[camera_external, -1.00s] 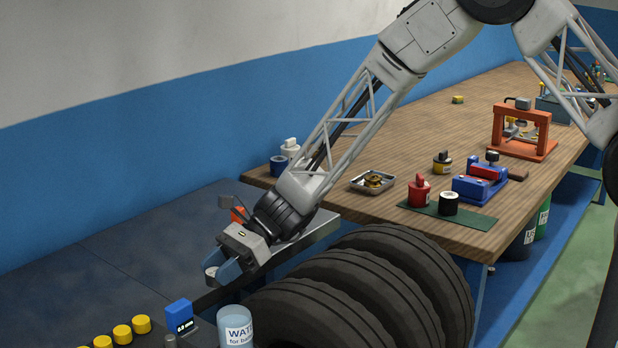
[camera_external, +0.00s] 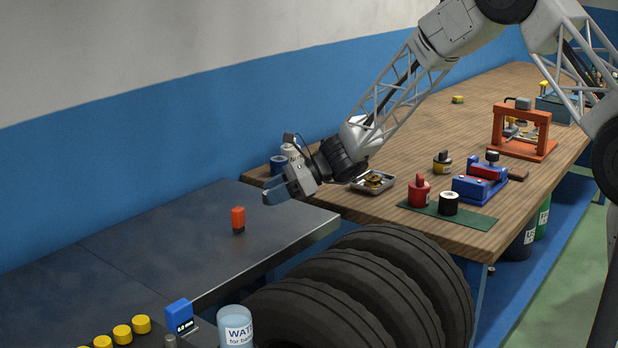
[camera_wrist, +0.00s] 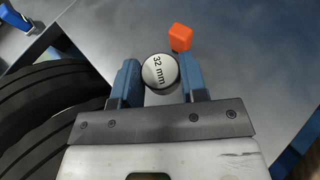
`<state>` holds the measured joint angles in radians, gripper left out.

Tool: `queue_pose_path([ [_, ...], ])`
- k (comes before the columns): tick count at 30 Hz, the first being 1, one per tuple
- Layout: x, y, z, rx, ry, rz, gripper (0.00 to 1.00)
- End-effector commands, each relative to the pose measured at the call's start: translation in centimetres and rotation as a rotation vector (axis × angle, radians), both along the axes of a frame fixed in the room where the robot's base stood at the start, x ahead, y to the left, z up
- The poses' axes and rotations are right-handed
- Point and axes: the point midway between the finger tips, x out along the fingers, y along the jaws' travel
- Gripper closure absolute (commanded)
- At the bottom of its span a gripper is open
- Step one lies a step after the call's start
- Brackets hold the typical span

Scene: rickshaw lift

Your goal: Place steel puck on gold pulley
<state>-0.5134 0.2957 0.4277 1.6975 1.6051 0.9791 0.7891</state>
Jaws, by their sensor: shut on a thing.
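The steel puck (camera_wrist: 159,71) is a round silver disc marked "32 mm". In the wrist view it sits between the two blue fingers of my gripper (camera_wrist: 158,84), which is shut on it. In the external view my gripper (camera_external: 277,192) is in the air over the far right part of the dark metal bench, by the wooden table's left end; the puck is hidden there. The gold pulley (camera_external: 374,180) appears as a brass-coloured round piece in a shallow metal tray (camera_external: 389,187) on the wooden table, to the right of my gripper and just beside my wrist.
An orange block (camera_external: 238,217) stands on the dark bench (camera_external: 150,240). A red container (camera_external: 419,192) and a black-and-white roll (camera_external: 448,204) sit on a green mat. Large tyres (camera_external: 350,290) stand in front.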

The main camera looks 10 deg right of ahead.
Motion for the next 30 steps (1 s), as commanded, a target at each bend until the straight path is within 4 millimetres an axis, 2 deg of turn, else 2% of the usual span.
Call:
queue_pose_path([
  [1, 1.5, -1.2, 0.2, 0.0, -0.001, -0.03, 0.9],
  [3, 3.4, -2.6, 0.4, 0.001, -0.001, -0.068, 0.9],
  [8, 7.7, -6.3, 0.9, 0.001, -0.001, -0.157, 0.9],
  [15, 13.7, -12.4, 1.8, 0.005, 0.001, -0.289, 0.9],
  [24, 20.4, -20.9, 2.9, 0.012, 0.003, -0.455, 0.9],
  [30, 23.9, -26.3, 3.6, 0.017, 0.005, -0.551, 0.9],
])
